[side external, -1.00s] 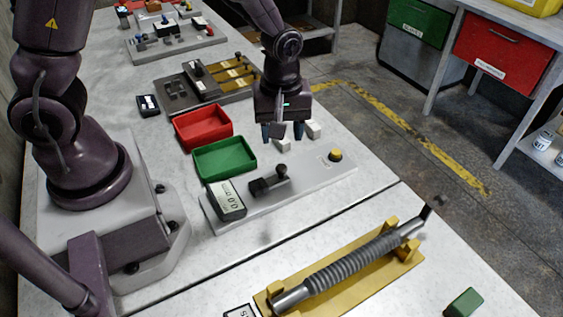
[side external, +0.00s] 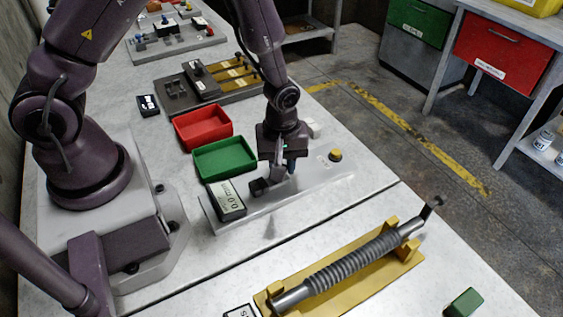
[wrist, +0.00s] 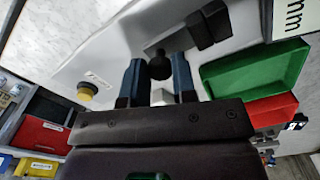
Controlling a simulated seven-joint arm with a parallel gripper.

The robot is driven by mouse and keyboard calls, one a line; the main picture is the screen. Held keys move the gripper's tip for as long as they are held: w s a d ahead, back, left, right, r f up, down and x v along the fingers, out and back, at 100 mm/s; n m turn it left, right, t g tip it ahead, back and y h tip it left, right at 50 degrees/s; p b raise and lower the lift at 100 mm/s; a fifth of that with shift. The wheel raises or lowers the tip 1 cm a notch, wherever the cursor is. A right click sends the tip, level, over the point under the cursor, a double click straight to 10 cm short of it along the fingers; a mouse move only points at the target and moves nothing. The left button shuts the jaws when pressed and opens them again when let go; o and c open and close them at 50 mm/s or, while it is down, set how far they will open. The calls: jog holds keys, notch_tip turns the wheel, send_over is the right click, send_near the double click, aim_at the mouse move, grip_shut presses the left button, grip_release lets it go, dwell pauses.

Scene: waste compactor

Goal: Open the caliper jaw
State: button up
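The caliper stands on a grey base plate (side external: 315,183). Its dark jaw block (side external: 260,186) is partly hidden by my gripper in the side view; the jaw parts (wrist: 205,27) also show in the wrist view. A black round knob (wrist: 159,66) on the jaw sits between my gripper's two blue fingers. The display (side external: 228,202) at the plate's left end seems to read 0.0 mm. My gripper (side external: 280,170) is low over the plate, pointing down. In the wrist view its fingers are apart, one each side of the knob; whether they touch it I cannot tell.
A green tray (side external: 225,160) and a red tray (side external: 203,127) stand behind the plate. A yellow button (side external: 335,155) and a white block (side external: 314,129) are to the right. A ribbed grey tube (side external: 350,262) lies in a yellow cradle in front.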

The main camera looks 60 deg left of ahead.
grip_shut()
jog(key=shift+w, duration=2.35)
jog(key=o, duration=0.5)
grip_release()
jog(key=shift+o, duration=0.2)
notch_tip(320, 180, up, 13)
